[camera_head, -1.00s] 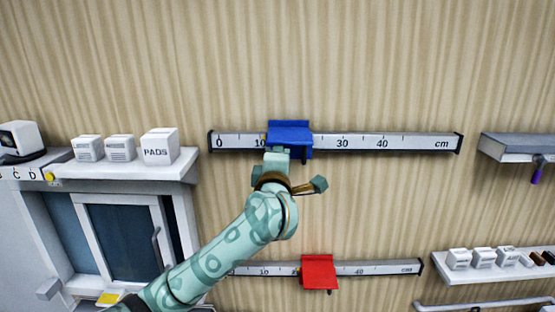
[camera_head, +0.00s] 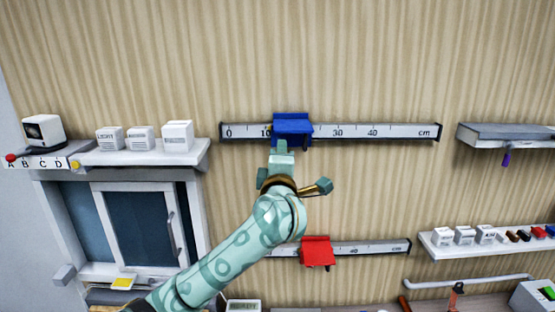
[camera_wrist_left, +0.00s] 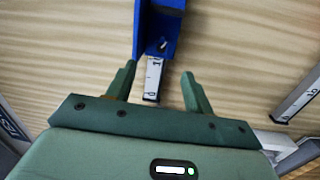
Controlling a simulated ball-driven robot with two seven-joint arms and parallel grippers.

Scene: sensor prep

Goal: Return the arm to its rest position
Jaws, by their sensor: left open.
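My left gripper (camera_head: 281,150) is just below the blue slider (camera_head: 292,128) in the head view, and its arm comes up from the lower left. In the left wrist view the gripper (camera_wrist_left: 158,88) has its two green fingers apart with nothing held between them. The blue slider (camera_wrist_left: 160,28) is beyond the fingertips there. The end of its white scale rail (camera_wrist_left: 153,80) shows in the gap, farther off. In the head view the blue slider is on the upper rail (camera_head: 400,132), between the 10 and 30 marks. My right gripper is not in view.
A lower rail (camera_head: 375,248) carries a red slider (camera_head: 317,252), right of my arm. A white shelf (camera_head: 85,157) with boxes is above a sliding-door cabinet (camera_head: 140,225) at left. Shelves (camera_head: 510,137) (camera_head: 495,240) stick out at right. The upper wall is bare.

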